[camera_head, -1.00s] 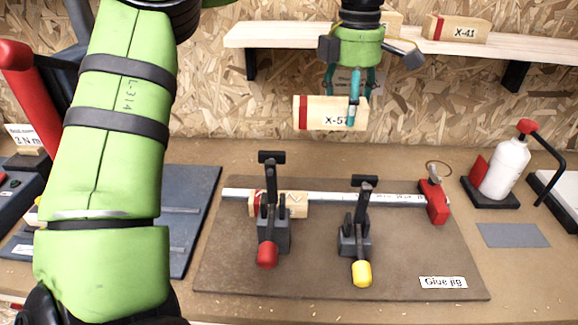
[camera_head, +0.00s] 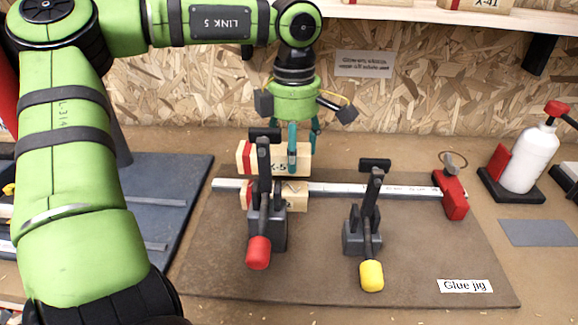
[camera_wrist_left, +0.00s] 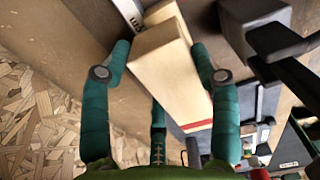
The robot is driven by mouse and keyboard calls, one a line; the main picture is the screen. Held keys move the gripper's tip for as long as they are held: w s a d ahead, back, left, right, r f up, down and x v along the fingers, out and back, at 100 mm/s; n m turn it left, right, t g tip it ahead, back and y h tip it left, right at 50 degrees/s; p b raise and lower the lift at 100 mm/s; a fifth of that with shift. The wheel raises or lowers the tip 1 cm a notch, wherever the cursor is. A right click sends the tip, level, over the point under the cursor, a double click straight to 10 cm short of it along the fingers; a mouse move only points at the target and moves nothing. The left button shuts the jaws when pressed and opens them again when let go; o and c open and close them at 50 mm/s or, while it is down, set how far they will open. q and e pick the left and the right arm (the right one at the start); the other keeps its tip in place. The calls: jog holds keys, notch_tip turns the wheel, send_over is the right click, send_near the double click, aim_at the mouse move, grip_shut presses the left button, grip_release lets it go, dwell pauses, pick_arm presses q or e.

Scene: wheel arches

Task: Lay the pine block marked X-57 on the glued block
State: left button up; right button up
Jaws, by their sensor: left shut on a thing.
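My left gripper (camera_head: 302,152) is shut on the pine block marked X-57 (camera_head: 279,156), a pale block with a red end band; a teal finger covers part of its label. The block is held level, just above and behind the glued block (camera_head: 298,201) as the head view shows it. The glued block sits at the metal fence on the jig, partly hidden by the red-handled clamp. In the left wrist view the held block (camera_wrist_left: 168,75) lies between the fingers, with another pale block, probably the glued one (camera_wrist_left: 163,12), just beyond. I cannot tell whether they touch. My right gripper is out of view.
The red-handled clamp (camera_head: 260,250) stands in front of the blocks, its upright arm close to the held block. A yellow-handled clamp (camera_head: 370,273) stands to the right. The metal fence (camera_head: 350,189) ends at a red stop (camera_head: 455,196). A glue bottle (camera_head: 525,158) stands at right.

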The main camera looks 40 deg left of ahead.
pick_arm(q)
jog(key=shift+s+a+f, duration=0.2)
jog(key=shift+s+f, duration=0.15)
jog(key=shift+f, duration=1.9)
jog(key=o, duration=1.2)
jog(key=shift+f, duration=0.1)
notch_tip(320, 180, up, 12)
jog(key=shift+r, duration=0.15)
jog(key=shift+p, duration=0.35)
